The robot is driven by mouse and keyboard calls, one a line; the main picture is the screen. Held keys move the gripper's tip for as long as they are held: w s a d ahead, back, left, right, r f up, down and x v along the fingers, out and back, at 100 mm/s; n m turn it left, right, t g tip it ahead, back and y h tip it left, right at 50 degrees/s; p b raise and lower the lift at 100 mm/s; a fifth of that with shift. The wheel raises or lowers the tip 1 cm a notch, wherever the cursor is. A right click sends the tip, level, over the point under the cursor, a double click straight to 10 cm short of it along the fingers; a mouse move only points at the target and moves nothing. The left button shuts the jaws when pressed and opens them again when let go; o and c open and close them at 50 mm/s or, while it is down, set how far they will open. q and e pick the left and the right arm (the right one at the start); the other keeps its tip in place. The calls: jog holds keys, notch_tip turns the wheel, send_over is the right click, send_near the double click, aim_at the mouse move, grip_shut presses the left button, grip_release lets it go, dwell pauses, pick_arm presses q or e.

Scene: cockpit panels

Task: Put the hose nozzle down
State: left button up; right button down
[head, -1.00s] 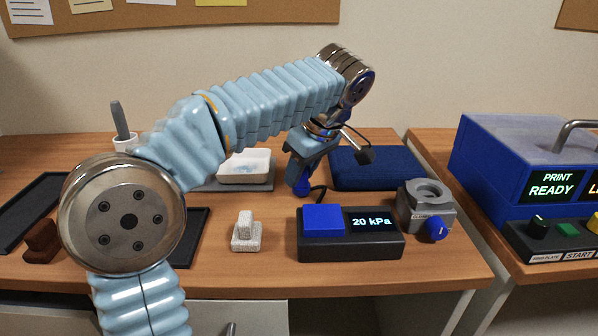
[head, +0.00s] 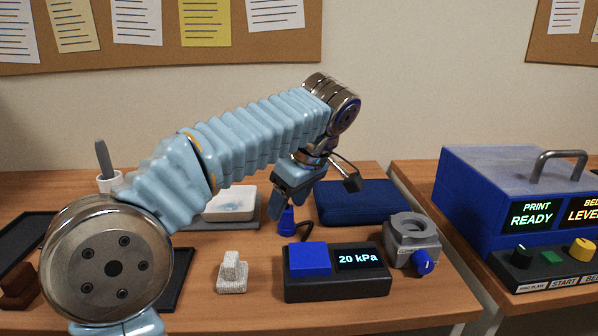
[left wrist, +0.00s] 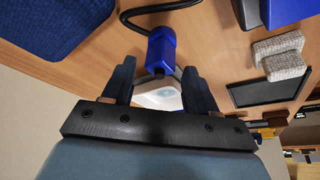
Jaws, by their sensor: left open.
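The blue hose nozzle (head: 287,221) stands on the wooden table behind the pressure box, with its black hose curving off to the right. My left gripper (head: 276,212) is just above it, pointing down, with its jaws open. In the left wrist view the nozzle (left wrist: 161,48) shows beyond and between the tips of the open left gripper (left wrist: 160,74); I cannot tell whether a finger touches it. The pressure box (head: 337,285) has a blue top block and a display reading 20 kPa. My right gripper is not in view.
A white dish (head: 229,207) on a grey mat is left of the nozzle, and a dark blue pad (head: 361,208) lies behind right. A grey clamp with a blue knob (head: 411,235) is right of the box. A pale stepped block (head: 232,272) stands in front left.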

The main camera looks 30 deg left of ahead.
pick_arm(q)
jog(key=p+v, duration=0.2)
jog(key=v, duration=0.8)
